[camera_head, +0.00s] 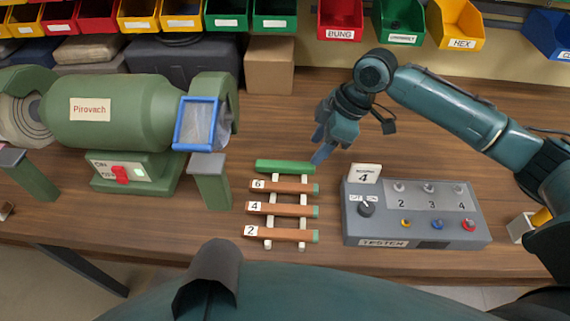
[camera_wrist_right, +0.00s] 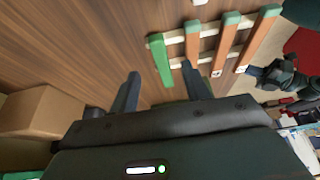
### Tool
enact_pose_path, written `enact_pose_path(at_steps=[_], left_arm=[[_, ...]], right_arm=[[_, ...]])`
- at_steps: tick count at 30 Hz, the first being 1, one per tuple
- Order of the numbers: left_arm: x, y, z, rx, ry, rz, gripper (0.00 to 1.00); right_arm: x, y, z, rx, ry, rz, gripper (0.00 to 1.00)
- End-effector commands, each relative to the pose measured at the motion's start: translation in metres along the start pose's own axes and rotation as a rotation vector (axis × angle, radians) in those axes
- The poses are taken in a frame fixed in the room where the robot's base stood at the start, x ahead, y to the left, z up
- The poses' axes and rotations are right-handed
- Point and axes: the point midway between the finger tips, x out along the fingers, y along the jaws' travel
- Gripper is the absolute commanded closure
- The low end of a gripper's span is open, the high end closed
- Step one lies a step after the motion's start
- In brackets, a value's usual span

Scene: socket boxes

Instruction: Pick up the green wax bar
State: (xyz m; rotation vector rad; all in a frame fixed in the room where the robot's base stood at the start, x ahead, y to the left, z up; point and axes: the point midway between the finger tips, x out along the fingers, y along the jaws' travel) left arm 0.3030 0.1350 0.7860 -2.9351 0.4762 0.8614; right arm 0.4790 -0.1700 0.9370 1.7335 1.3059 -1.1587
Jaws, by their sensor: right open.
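The green wax bar (camera_head: 285,167) lies across the far end of a small rack with white rails (camera_head: 303,228). Several brown bars with green tips lie nearer on it, with tags 6, 4 and 2. My right gripper (camera_head: 321,148) is open and empty, just beyond the green bar's right end. In the right wrist view the green bar (camera_wrist_right: 160,60) points towards the gap between the two fingers (camera_wrist_right: 160,74). It appears apart from both fingers. My left gripper cannot be made out in either view.
A grey tester box (camera_head: 415,228) with knob and numbered plate stands right of the rack. A green Pirovach machine (camera_head: 130,112) stands left. A cardboard box (camera_head: 269,65) stands behind, below coloured bins (camera_head: 340,18). Bare wood lies between the rack and the cardboard box.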

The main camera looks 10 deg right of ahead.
Motion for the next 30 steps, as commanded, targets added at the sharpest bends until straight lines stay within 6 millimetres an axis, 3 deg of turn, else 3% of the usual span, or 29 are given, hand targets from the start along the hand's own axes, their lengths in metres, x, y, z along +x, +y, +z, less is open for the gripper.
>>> enact_pose_path(at_steps=[8,17,25,30], left_arm=[[0.000,0.000,-0.002,0.001,0.002,0.000,1.00],[0.001,-0.001,-0.002,-0.001,-0.003,-0.003,1.00],[0.001,-0.002,-0.002,-0.001,-0.003,-0.006,1.00],[0.001,-0.002,-0.002,-0.001,-0.002,-0.006,1.00]], right_arm=[[0.023,-0.001,0.000,0.000,-0.001,-0.002,0.53],[0.064,-0.001,0.000,0.000,-0.001,-0.002,0.53],[0.067,-0.001,0.001,0.000,0.000,0.001,0.53],[0.066,-0.001,0.001,0.000,0.000,0.001,0.67]])
